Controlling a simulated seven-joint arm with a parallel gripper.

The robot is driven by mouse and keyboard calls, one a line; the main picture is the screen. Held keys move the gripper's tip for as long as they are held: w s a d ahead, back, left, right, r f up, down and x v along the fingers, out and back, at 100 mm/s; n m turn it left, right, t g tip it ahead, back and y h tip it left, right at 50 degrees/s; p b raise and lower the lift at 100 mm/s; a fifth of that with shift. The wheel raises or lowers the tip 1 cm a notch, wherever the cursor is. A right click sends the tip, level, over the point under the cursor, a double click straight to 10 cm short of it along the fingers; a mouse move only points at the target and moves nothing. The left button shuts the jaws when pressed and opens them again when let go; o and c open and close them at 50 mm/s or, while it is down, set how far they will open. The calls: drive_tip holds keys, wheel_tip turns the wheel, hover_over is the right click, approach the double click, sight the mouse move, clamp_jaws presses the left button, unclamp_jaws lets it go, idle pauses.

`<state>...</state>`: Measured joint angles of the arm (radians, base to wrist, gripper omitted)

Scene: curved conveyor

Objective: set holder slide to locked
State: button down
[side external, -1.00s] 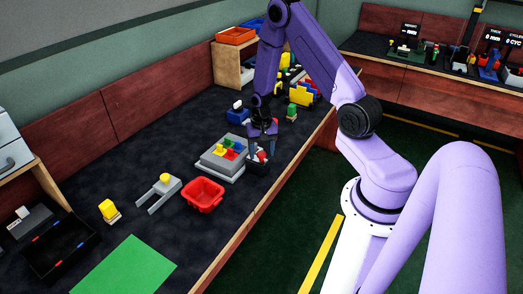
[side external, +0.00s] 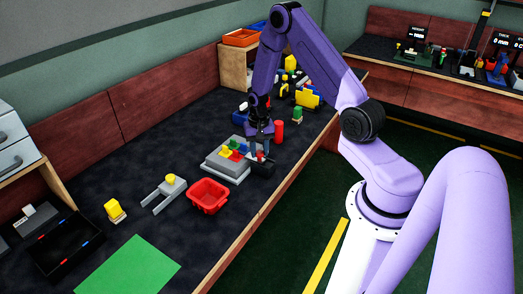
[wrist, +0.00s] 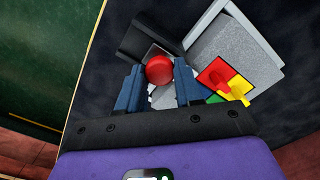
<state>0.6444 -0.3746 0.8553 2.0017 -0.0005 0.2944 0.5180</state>
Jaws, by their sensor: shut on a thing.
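The holder is a grey block (side external: 223,163) with red, green, yellow and blue pieces on top, and a black part (side external: 264,169) at its right side. A round red knob (wrist: 159,70) sits by the black part (wrist: 150,42) in the wrist view. My gripper (wrist: 160,73) is shut on the red knob, one blue-grey finger on each side. In the side view my gripper (side external: 260,151) is low beside the holder, and the knob is partly hidden by the fingers. The slide's lower part is mostly hidden.
A red cylinder (side external: 279,131) stands just behind my gripper. A red bin (side external: 208,196) is in front of the holder. A grey forked part (side external: 163,193) lies to the left. The bench's front edge (side external: 255,215) is close on the right.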

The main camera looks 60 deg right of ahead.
sight(258, 152)
drive_tip(key=shift+w, duration=0.3)
drive_tip(key=c, duration=0.8)
unclamp_jaws()
drive_tip(key=shift+o, duration=0.3)
drive_tip(key=shift+s, duration=0.1)
wheel_tip(258, 152, up, 18)
drive_tip(key=shift+f, duration=0.25)
